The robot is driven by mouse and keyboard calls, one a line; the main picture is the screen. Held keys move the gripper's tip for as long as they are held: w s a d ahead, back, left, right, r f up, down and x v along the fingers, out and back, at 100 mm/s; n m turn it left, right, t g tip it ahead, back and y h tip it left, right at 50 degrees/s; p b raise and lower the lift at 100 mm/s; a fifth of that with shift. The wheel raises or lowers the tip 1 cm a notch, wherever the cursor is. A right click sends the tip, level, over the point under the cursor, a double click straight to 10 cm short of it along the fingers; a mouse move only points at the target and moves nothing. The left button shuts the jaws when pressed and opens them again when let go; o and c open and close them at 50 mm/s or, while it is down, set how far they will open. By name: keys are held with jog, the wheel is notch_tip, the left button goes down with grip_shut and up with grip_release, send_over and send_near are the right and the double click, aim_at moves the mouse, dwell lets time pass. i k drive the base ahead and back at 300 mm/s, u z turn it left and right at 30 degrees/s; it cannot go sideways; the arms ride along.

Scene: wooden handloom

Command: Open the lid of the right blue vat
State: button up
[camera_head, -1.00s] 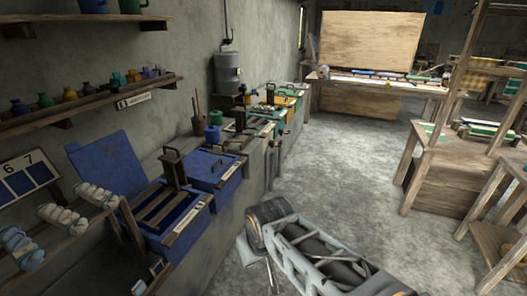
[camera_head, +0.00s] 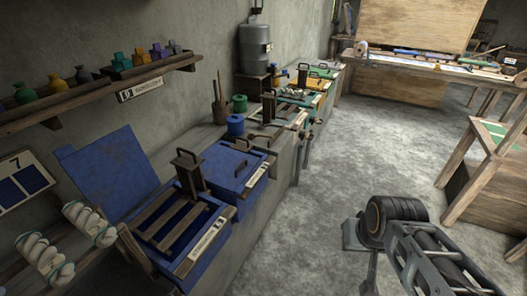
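The right blue vat (camera_head: 240,193) stands in the row along the left wall. Its blue lid (camera_head: 222,168) lies flat and shut on top, with a dark handle (camera_head: 242,145) at its back edge and a bar-like handle near its front. The left blue vat (camera_head: 210,262) is nearer, with its blue lid (camera_head: 108,172) raised against the wall and wooden slats across its opening. My arm (camera_head: 425,240) shows at the lower right, well apart from both vats. I cannot make out my gripper's fingers.
A wooden upright piece (camera_head: 190,172) stands at the left vat's back, close to the right vat. A shelf of small bottles (camera_head: 95,84) juts from the wall above. Grey floor (camera_head: 310,220) is clear right of the vats. A wooden table (camera_head: 490,165) stands at the right.

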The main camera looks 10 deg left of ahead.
aim_at(226, 169)
jog(key=i, duration=0.8)
jog(key=u, duration=1.1)
jog(key=i, duration=0.8)
jog(key=u, duration=0.9)
